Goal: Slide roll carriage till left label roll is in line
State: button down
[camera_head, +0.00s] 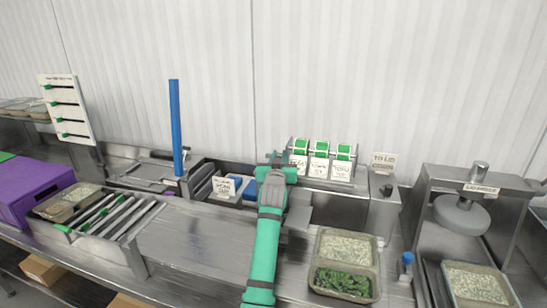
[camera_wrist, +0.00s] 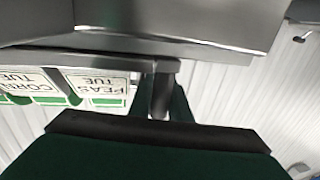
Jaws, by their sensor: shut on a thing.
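The roll carriage (camera_head: 318,178) stands at the back of the bench and bears three green-and-white label rolls in a row. The left label roll (camera_head: 301,146) is just right of my gripper (camera_head: 277,158). The middle roll (camera_head: 321,149) and right roll (camera_head: 343,152) are farther right. In the wrist view, my gripper is shut on a grey metal post (camera_wrist: 161,92), which appears to be the carriage handle. Upside-down labels reading PEAS TUE (camera_wrist: 97,88) and CORN TUE (camera_wrist: 28,85) show left of the post. My arm hides the bench in front of the carriage's left end.
A tray of rice and greens (camera_head: 345,260) sits right of my arm. A grey box with a TO LID sign (camera_head: 384,160) stands right of the carriage. A lid press (camera_head: 462,213) is farther right.

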jog(key=shift+a, duration=0.1)
jog(key=c, duration=1.9)
grip_release()
jog(key=s, duration=0.3)
jog(key=s+a, duration=0.1)
jog(key=s, duration=0.6)
jog(key=shift+s+a, duration=0.15)
jog(key=shift+s, duration=0.25)
